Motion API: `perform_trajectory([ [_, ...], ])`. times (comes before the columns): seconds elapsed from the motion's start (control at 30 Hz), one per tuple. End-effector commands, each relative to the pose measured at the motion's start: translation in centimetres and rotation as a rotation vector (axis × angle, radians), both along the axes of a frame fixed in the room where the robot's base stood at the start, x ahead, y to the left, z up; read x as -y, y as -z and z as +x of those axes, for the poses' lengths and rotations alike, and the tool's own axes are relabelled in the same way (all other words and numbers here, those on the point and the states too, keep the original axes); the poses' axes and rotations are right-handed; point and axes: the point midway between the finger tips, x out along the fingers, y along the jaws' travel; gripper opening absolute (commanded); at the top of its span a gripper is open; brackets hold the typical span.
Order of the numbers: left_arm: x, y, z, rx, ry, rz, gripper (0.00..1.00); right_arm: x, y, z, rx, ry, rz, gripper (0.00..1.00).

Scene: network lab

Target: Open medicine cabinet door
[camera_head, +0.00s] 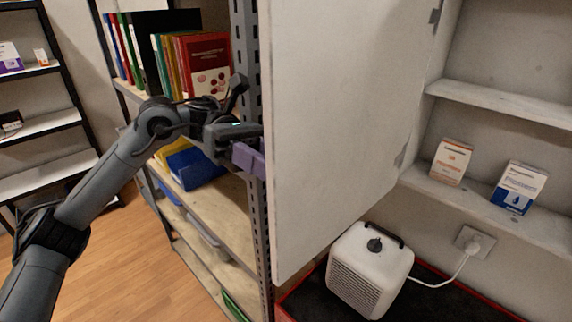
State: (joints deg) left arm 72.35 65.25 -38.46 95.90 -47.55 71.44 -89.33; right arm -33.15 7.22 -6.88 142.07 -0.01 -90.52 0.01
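The white medicine cabinet door (345,120) stands swung wide open, its inner face toward me. It joins the cabinet at hinges on its right edge. The cabinet's interior, with white shelves (500,105), is exposed to the right. My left gripper (250,158), with purple finger parts, is at the door's free left edge, about mid-height. The door hides part of it, so I cannot tell whether it touches the door or whether its fingers are apart. My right gripper is not in view.
An orange-white box (451,162) and a blue-white box (519,187) stand on the lower cabinet shelf. A white heater-like appliance (369,270) sits below, plugged into a wall outlet (473,242). A rack with binders (210,66) stands behind my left arm.

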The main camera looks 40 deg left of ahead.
Motion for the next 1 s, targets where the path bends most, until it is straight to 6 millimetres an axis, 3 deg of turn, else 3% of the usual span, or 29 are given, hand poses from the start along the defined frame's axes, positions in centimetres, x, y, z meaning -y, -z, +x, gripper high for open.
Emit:
perform_trajectory([
  [0.43, -0.19, -0.15, -0.14, 0.005, 0.005, -0.002, 0.0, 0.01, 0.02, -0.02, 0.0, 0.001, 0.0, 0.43],
  [0.47, -0.18, -0.15, -0.14, 0.005, 0.005, -0.002, 0.4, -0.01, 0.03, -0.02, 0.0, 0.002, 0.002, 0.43],
  [0.6, -0.18, -0.12, -0.12, 0.004, 0.004, -0.002, 0.61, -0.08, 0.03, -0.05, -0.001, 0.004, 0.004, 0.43],
  [1.0, -0.51, -0.08, -0.01, 0.002, 0.003, 0.0, 0.61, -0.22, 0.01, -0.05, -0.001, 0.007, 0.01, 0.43],
])
